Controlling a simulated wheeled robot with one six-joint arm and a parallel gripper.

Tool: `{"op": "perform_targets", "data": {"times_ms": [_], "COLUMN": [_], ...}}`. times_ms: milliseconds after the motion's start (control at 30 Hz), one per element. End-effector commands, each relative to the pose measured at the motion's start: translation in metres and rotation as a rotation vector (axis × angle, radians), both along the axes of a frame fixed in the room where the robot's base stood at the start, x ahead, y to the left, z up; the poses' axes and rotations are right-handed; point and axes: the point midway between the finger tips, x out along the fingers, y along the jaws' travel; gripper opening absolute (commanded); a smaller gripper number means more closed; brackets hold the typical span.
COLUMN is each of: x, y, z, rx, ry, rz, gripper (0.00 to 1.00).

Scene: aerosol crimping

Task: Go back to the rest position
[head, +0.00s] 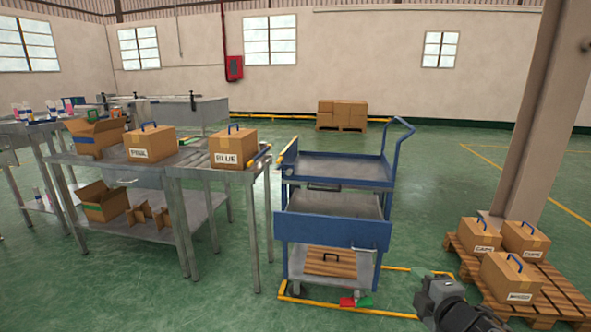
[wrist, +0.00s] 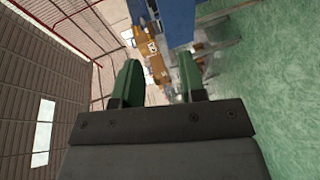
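My gripper (wrist: 160,88) shows in the wrist view with two green fingers set apart and nothing between them. In the head view my arm's dark end (head: 447,300) is at the bottom right, between the blue cart (head: 333,232) and the pallet (head: 566,288); its fingertips are hard to make out there. In the wrist view a blue panel (wrist: 176,22) and a brown box (wrist: 154,60) lie beyond the fingers, apart from them.
Steel tables (head: 215,172) on the left bear cardboard boxes, one marked BLUE (head: 233,150). Boxes (head: 478,236) sit on the pallet at the right. A pillar (head: 541,110) rises behind it. Green floor (head: 440,200) is clear behind the cart.

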Motion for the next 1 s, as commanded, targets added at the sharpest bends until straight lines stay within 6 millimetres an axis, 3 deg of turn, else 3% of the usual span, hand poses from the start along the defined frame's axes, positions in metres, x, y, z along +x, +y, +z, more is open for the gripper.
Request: {"op": "perform_targets", "data": {"times_ms": [367,667,800,1000], "x": [0.007,-0.006,-0.03,-0.073], "y": [-0.005,-0.005,0.014,0.059], "z": [0.057,0.13,0.168,0.202], "rx": [0.14,0.435,0.663,0.926], "ry": [0.076,0.229,0.387,0.654], "rz": [-0.213,-0.543,-0.75,-0.967], "gripper": [0.38,0.38,0.38,0.38]}}
